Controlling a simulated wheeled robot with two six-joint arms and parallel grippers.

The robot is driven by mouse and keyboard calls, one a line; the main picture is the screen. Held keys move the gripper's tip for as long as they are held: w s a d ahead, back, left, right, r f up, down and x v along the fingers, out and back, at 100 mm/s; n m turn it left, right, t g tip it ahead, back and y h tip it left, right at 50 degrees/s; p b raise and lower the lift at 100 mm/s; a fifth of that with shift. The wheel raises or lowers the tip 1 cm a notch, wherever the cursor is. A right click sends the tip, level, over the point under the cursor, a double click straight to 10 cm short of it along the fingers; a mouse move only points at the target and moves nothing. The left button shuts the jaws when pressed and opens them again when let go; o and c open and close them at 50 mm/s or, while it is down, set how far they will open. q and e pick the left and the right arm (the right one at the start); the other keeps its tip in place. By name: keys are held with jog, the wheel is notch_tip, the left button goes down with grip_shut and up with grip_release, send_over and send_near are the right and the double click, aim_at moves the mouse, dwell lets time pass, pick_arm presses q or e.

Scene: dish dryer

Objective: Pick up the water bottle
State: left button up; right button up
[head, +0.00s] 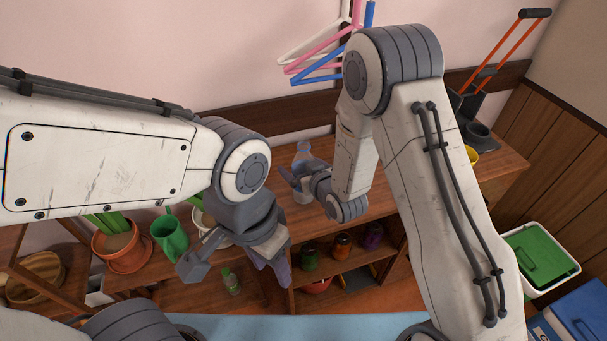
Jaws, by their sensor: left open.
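A clear, bluish bottle (302,152) stands upright on the wooden shelf top in the middle, its lower part partly hidden by my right gripper. My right gripper (294,180) is at this bottle; its fingers are small and partly covered, so I cannot tell whether they touch or hold it. A small clear bottle with green on it (231,283) stands lower down, left of the shelf unit. My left gripper (233,270) is open and empty, its fingers spread on either side of this small bottle in the picture but seemingly above it.
Below the shelf top are several jars (342,246) and a red bowl (318,286). A green watering can (170,236) and potted plant (120,245) stand left. Hangers (318,55) hang at the back wall.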

jog(key=c, duration=1.5)
jog(key=shift+o, duration=0.2)
jog(key=shift+r, duration=0.2)
